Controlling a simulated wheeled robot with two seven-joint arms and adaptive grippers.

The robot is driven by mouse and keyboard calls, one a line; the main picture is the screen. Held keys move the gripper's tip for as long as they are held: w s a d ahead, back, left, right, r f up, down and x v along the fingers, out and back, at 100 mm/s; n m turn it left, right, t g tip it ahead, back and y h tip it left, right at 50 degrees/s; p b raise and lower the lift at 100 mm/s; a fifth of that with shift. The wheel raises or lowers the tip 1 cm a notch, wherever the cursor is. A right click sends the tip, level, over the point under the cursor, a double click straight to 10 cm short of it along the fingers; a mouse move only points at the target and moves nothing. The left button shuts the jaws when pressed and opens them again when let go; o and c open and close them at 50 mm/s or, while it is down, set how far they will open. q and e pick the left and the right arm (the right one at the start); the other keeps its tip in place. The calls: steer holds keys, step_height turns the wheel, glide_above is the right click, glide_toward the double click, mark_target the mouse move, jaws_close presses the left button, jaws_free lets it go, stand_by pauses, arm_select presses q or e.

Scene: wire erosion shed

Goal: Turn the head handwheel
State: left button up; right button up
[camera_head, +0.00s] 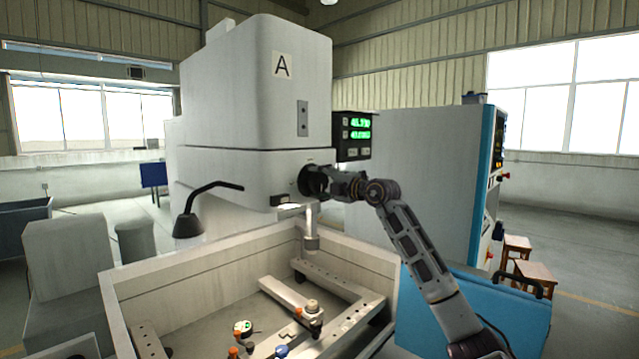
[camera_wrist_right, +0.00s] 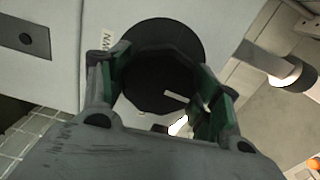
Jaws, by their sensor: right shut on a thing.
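The head handwheel (camera_head: 307,181) is a dark round wheel on the right face of the white machine head (camera_head: 240,100), which carries an "A" label. My right gripper (camera_head: 327,183) reaches it from the right, with the arm coming up from the lower right. In the right wrist view the black wheel (camera_wrist_right: 160,77) fills the space between the green-padded fingers, which are shut on its hub, one on each side. A small pale mark shows on the wheel's lower right part. My left gripper is not in view.
A digital readout (camera_head: 352,136) with green digits sits just above my right gripper. Below is an open work tank (camera_head: 190,262) with clamping bars and small parts. A bent lamp (camera_head: 188,224) stands at the left. A tall cabinet (camera_head: 425,170) stands behind the arm.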

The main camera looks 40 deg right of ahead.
steer(key=shift+m, duration=0.4)
steer(key=o, duration=1)
steer(key=shift+s, duration=0.2)
steer(key=shift+s+d, duration=0.2)
steer(key=shift+s, duration=1.75)
steer(key=shift+s+d, duration=0.15)
steer(key=shift+s, duration=1.75)
steer(key=shift+s+d, duration=0.2)
steer(key=shift+s, duration=1.75)
